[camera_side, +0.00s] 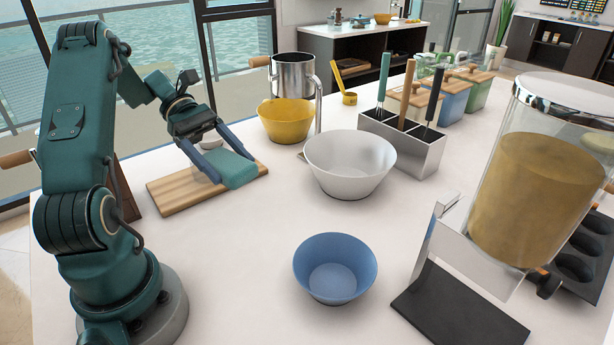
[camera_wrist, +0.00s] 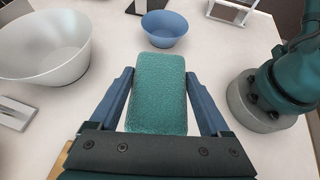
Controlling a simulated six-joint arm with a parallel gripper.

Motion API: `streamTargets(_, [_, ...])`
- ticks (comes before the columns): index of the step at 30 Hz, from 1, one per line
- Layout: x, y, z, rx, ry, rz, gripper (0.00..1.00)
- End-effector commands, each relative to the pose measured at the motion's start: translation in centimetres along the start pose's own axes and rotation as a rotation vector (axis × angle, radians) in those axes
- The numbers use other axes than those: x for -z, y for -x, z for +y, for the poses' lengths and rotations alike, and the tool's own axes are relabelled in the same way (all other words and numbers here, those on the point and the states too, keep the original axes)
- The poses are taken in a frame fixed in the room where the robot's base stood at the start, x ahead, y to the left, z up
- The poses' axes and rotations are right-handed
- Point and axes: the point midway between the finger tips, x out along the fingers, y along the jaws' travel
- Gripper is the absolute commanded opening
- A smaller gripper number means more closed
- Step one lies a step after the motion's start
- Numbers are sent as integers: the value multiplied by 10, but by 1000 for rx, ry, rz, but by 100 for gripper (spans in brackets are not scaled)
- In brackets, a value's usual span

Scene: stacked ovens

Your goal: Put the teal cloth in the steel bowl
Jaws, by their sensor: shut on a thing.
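The teal cloth (camera_side: 237,171) is a thick folded block, held between the blue fingers of my gripper (camera_side: 221,159). It also fills the middle of the wrist view (camera_wrist: 160,92), between the two fingertips of my gripper (camera_wrist: 160,82). In the side view the cloth is over the right end of a wooden cutting board; I cannot tell whether it touches the board. The steel bowl (camera_side: 350,163) is pale, wide and stands to the right of my gripper. It shows at the left in the wrist view (camera_wrist: 42,45). Its inside looks empty.
A small pale cup or bowl (camera_side: 207,147) is partly hidden behind my gripper, over the cutting board (camera_side: 172,198). A yellow bowl (camera_side: 287,127) stands behind. A blue bowl (camera_side: 335,265) stands in front. A steel utensil holder (camera_side: 420,158) is right of the steel bowl.

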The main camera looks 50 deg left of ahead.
Motion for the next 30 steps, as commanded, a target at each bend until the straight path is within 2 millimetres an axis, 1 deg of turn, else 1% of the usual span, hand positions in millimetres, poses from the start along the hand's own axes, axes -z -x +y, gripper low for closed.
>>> streamTargets(2, [5, 2, 14, -61, 37, 0, 18])
streamTargets(5, [12, 10, 43, -184, 103, 0, 18])
streamTargets(6, [14, 16, 57, -248, 134, -3, 18])
streamTargets(8, [12, 18, 82, -317, 170, -3, 18])
streamTargets(9, [8, 18, 98, -359, 192, -4, 18])
streamTargets(11, [0, 18, 123, -420, 225, -4, 18])
streamTargets(12, [-7, 16, 139, -455, 243, -2, 18])
streamTargets(14, [-20, 13, 163, -506, 269, -3, 18])
streamTargets(15, [-31, 8, 178, -533, 282, -2, 18])
streamTargets(18, [-60, -5, 210, -581, 308, -4, 18])
streamTargets(21, [-87, -22, 230, -589, 314, -6, 18])
streamTargets(24, [-107, -41, 238, -561, 303, -6, 18])
streamTargets(27, [-116, -57, 237, -525, 290, -6, 18])
streamTargets(30, [-120, -66, 235, -506, 282, -6, 18])
